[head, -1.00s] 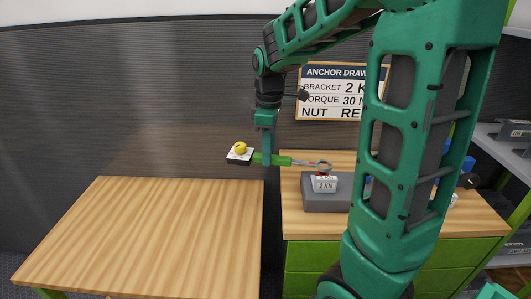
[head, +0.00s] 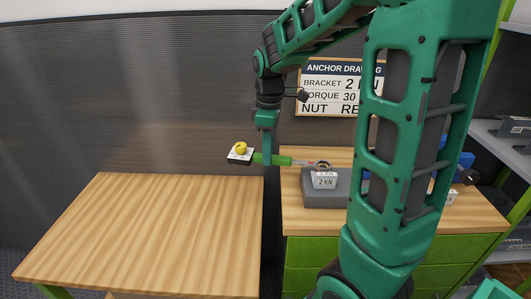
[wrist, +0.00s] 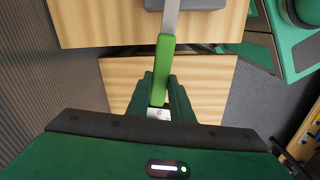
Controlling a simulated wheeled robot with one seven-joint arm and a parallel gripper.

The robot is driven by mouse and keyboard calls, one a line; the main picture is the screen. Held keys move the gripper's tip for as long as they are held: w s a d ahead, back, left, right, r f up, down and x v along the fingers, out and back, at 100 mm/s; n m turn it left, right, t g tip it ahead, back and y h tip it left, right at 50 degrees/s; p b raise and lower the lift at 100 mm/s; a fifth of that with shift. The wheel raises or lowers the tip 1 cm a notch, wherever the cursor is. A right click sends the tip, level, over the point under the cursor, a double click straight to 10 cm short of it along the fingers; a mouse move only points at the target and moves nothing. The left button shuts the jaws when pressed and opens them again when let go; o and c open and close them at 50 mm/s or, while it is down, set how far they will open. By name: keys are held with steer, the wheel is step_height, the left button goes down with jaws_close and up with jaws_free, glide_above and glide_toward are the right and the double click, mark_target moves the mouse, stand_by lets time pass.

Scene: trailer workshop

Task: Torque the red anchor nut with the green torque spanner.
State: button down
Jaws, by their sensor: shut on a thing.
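My gripper (head: 266,160) is shut on the handle of the green torque spanner (head: 282,160) and holds it roughly level, above the gap between two tables. The spanner's yellow knob and pale dial box stick out on the left; its grey shaft and ring head point right. In the wrist view the green spanner (wrist: 163,65) lies between my gripper's fingers (wrist: 160,95). The ring end shows at the top of a grey block with a 2 KN bracket label (head: 325,180). I cannot clearly make out the red anchor nut, or whether the ring touches anything.
A bare wooden table (head: 150,235) is at left. The block stands on a wooden-topped bench with green drawers (head: 320,266). An anchor drawing sign (head: 340,88) hangs behind. My arm hides part of the bench. A grey shelf (head: 498,130) is at right.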

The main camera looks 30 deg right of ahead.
steer(key=shift+f, duration=1.1)
stand_by(0.3)
steer(key=w+d+m, duration=0.4)
steer(key=d+m, duration=0.2)
steer(key=d, duration=0.1)
steer(key=shift+w, duration=0.2)
stand_by(0.8)
steer(key=shift+r, duration=0.1)
steer(key=shift+r, duration=1.05)
